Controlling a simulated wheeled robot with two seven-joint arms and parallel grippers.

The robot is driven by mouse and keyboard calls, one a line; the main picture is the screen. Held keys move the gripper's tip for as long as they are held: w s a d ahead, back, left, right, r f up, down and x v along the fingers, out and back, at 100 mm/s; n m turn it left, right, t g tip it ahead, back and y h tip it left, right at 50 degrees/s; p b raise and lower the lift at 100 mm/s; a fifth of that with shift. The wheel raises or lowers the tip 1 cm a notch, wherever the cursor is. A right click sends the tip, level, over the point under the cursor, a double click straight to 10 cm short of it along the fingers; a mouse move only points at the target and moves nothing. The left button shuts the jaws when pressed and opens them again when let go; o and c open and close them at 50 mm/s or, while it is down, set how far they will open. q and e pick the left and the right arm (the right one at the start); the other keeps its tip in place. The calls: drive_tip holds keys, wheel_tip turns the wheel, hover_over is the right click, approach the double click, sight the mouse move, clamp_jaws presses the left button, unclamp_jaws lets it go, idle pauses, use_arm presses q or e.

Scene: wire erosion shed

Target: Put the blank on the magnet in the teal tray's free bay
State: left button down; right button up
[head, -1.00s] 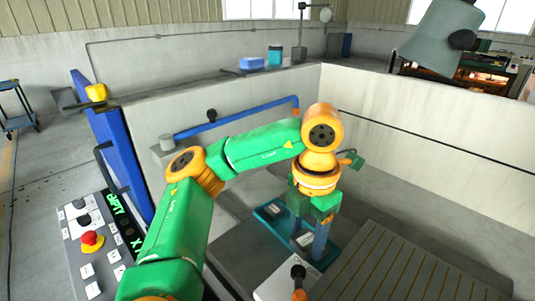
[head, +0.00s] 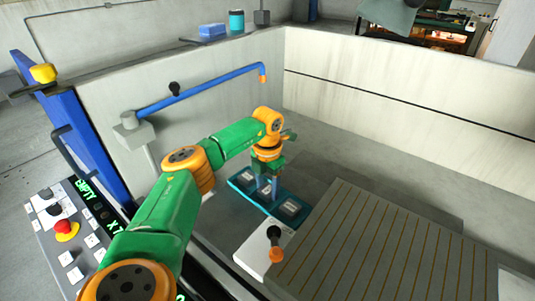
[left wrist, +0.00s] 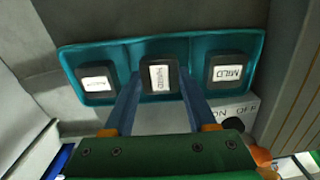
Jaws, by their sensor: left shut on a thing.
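The teal tray (head: 233,183) lies on the floor of the tank, and it shows closer in the left wrist view (left wrist: 126,62). Dark blanks with white labels sit in its left bay (left wrist: 95,83) and its right bay (left wrist: 229,71); the right label reads MILD. My left gripper (head: 265,191) points down at the middle bay. Its blue fingers (left wrist: 161,88) are shut on a dark labelled blank (left wrist: 158,73). I cannot tell whether this blank rests in the bay or hangs just above it. The striped magnet plate (head: 375,245) is to the right, with no blank visible on it. My right gripper is out of view.
A white ON/OFF box (left wrist: 238,108) with a black and orange lever (head: 275,240) stands between tray and plate. A blue pipe (head: 205,90) runs along the tank wall. A control panel (head: 65,235) with a red button is at left. Bare tank floor lies behind the plate.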

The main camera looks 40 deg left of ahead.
sight(267, 190)
use_arm(q)
drive_tip(key=shift+f, duration=0.1)
drive_tip(key=shift+c, duration=1)
unclamp_jaws()
wheel_tip(267, 190, up, 12)
